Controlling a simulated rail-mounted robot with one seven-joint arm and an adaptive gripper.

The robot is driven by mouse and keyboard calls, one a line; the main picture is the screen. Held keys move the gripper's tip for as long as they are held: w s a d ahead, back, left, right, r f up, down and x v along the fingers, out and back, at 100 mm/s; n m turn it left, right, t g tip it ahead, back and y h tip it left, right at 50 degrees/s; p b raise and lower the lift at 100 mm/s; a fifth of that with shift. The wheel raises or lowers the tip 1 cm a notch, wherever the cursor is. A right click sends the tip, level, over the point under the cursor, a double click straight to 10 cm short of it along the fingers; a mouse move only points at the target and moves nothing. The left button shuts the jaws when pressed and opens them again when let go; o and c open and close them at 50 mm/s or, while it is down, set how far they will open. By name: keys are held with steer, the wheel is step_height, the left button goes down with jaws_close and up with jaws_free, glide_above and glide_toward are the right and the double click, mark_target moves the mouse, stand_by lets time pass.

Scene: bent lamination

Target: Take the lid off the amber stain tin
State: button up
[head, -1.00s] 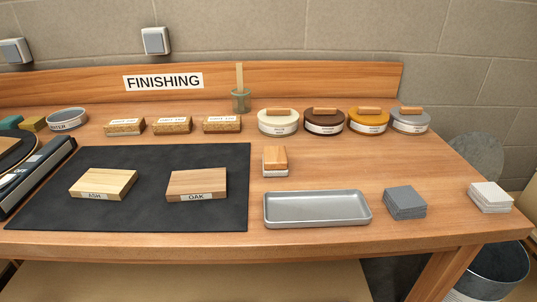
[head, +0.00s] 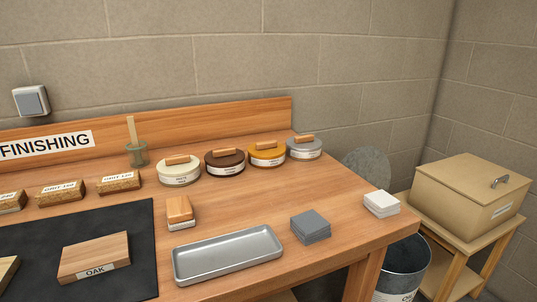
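The amber stain tin (head: 267,157) stands upright near the back edge of the finishing bench, third from the left in a row of lidded tins. Its amber lid (head: 266,149) is on, with a wooden bar handle (head: 266,144) across the top. The tin has a white label on its front, too small to read. A dark brown tin (head: 225,163) stands to its left and a grey tin (head: 304,149) to its right, both close beside it. My gripper is not in view.
A cream tin (head: 178,173) ends the row at left. A metal tray (head: 228,256), a wood-handled block (head: 180,211), grey pads (head: 310,227) and white pads (head: 381,204) lie in front. A bin (head: 402,270) and a tan box (head: 470,195) are at right.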

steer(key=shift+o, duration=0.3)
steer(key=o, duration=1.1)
